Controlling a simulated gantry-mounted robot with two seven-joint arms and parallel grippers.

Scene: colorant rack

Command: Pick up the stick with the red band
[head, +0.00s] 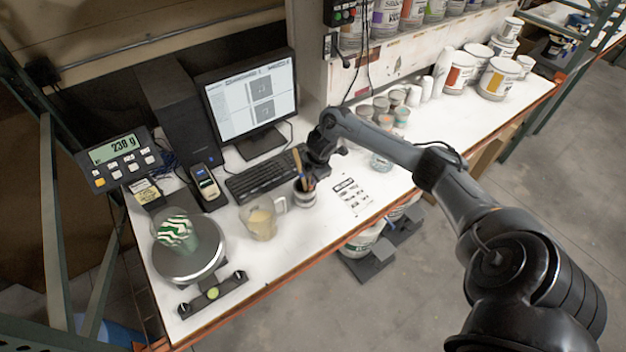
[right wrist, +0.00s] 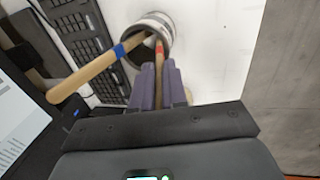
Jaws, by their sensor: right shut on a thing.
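My right gripper (right wrist: 159,82) is shut on the stick with the red band (right wrist: 159,56), which sits between its two purple-grey fingers. The stick's lower end is still inside a small round cup (right wrist: 168,22). A second wooden stick with a blue band (right wrist: 90,75) leans out of the same cup to the left, outside the fingers. In the head view, my right gripper (head: 315,171) is just above the cup (head: 305,195), and largely hides the held stick. My left gripper is not in view.
A clear measuring jug (head: 260,219) stands left of the cup, with a keyboard (head: 262,177) behind. A printed sheet (head: 350,195) lies to the right. A scale (head: 187,262) bears a green-and-white cup (head: 178,232). Small pots and paint cans (head: 497,77) stand farther right.

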